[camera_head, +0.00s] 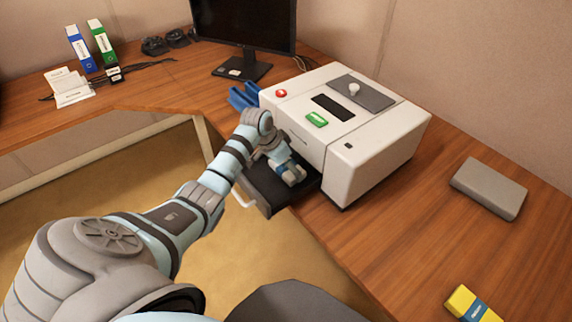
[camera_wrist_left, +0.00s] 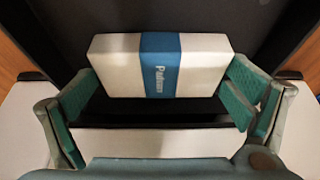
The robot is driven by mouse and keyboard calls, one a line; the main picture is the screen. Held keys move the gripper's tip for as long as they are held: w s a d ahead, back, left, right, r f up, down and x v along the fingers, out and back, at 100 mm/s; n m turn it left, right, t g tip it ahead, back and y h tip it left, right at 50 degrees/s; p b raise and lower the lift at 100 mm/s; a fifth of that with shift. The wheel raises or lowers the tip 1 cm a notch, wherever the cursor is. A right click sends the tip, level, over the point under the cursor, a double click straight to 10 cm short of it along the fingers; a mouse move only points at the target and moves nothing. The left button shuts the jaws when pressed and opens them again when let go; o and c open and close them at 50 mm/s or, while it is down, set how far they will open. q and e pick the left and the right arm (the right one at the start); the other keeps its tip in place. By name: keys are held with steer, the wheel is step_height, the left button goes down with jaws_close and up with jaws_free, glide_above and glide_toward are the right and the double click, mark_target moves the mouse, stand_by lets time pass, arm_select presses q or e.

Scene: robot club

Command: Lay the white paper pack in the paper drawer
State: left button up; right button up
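The white paper pack (camera_wrist_left: 115,66) has a blue band and lies flat over the dark tray floor in the left wrist view. In the head view the pack (camera_head: 283,171) is partly covered by my gripper. The paper drawer (camera_head: 262,186) is a dark tray with a white handle, pulled out from the white printer (camera_head: 340,134). My left gripper (camera_wrist_left: 162,82) reaches into the drawer; its green pads meet both short ends of the pack. Whether the pack rests on the floor is hard to tell. My right gripper is not in view.
A monitor (camera_head: 243,22) and a blue object (camera_head: 243,97) stand behind the printer on the brown desk. A grey box (camera_head: 489,188) and a yellow pack (camera_head: 470,303) lie to the right. Binders (camera_head: 81,48) stand far left.

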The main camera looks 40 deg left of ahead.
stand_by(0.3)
arm_select(q)
steer(key=shift+r, duration=0.35)
steer(key=p+v, duration=0.3)
steer(key=v, duration=0.8)
steer(key=shift+r, duration=0.3)
steer(key=shift+s, duration=0.2)
